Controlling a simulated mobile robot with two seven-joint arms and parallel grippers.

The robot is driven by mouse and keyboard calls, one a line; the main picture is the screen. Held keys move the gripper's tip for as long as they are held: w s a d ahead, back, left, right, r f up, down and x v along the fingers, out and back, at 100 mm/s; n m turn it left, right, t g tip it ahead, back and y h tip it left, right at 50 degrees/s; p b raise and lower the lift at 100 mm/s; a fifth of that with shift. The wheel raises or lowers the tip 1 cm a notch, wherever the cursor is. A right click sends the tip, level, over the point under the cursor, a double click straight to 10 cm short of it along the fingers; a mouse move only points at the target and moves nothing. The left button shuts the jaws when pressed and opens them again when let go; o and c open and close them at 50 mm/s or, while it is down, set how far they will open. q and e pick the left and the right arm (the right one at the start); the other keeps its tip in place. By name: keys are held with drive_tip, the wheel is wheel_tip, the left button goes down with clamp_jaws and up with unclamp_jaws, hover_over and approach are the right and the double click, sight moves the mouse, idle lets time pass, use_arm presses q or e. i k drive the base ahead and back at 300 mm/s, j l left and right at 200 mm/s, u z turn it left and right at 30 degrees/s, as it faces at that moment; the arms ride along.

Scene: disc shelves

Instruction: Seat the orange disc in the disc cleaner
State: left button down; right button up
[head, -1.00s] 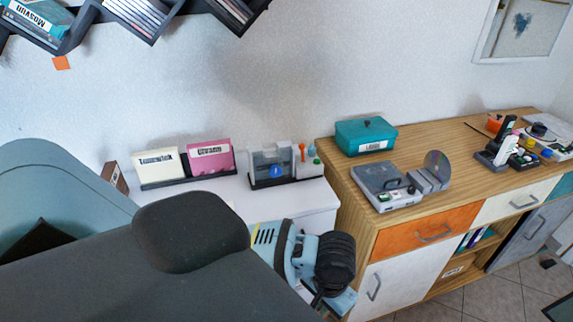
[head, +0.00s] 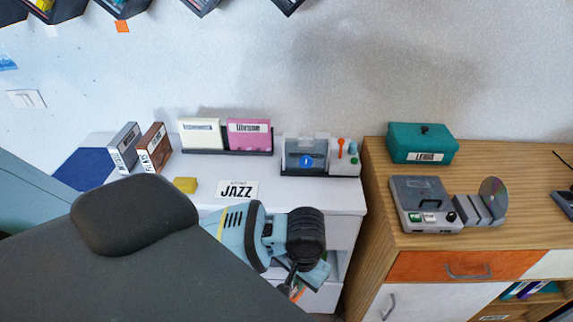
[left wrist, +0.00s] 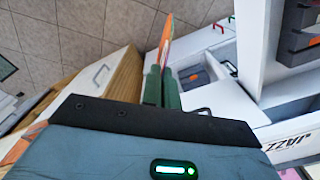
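My left gripper (left wrist: 161,88) has its two green fingers close together around a thin, flat piece with an orange face (left wrist: 166,44), seen nearly edge-on in the left wrist view; it looks like the orange disc. In the head view the gripper is mostly hidden under my light-blue and black wrist, and a bit of orange (head: 297,291) shows below it. A grey machine with a lid, buttons and a knob (head: 425,204) stands on the wooden cabinet. A clear-fronted device with a blue round mark (head: 306,155) stands on the white cabinet. I cannot tell which is the disc cleaner. My right gripper is not in view.
A teal box (head: 422,144) and a slotted rack with a silver disc (head: 492,194) are on the wooden cabinet (head: 400,250). Cream and pink cases (head: 249,136), a JAZZ card (head: 237,190) and a yellow block (head: 185,185) are on the white top.

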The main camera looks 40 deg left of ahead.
sight(306, 170)
drive_tip(key=i+l+u, duration=0.2)
drive_tip(key=l+u, duration=0.2)
drive_tip(key=i+l+u, duration=0.15)
drive_tip(key=l+u, duration=0.2)
drive_tip(key=i+l+u, duration=0.15)
drive_tip(key=l+u, duration=0.25)
